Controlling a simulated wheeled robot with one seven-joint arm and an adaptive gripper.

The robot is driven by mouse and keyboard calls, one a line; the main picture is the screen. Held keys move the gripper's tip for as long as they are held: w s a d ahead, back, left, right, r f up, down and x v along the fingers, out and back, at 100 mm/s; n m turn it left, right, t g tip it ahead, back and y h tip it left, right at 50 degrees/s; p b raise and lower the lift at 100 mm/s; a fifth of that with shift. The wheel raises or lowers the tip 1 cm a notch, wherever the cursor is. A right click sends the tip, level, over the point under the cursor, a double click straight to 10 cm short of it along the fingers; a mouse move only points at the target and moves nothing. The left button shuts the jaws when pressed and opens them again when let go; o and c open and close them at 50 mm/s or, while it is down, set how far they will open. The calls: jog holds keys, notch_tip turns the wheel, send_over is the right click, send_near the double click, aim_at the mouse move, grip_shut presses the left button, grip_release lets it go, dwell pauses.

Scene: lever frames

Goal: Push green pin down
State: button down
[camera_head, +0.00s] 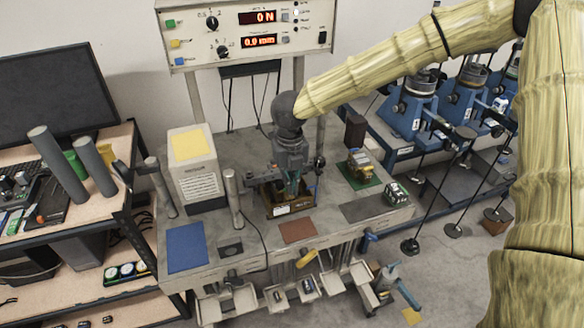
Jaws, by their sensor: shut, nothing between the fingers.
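My gripper (291,188) points down over a small brown and yellow fixture (290,209) in the middle of the grey workbench. Its fingers are shut with nothing between them. The fingertips are at the fixture's top opening; I cannot tell whether they touch anything inside. I cannot make out a green pin clearly. The gripper and the fixture's walls hide much of the fixture's inside.
A white box with a yellow top (192,168) and a metal post (234,199) stand left of the fixture. A small device on a green plate (361,172) is at the right. A blue mat (186,248) and a brown mat (298,231) lie flat near the front edge.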

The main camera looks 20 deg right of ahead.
jog(key=shift+s+d+f, duration=0.15)
jog(key=shift+f, duration=0.25)
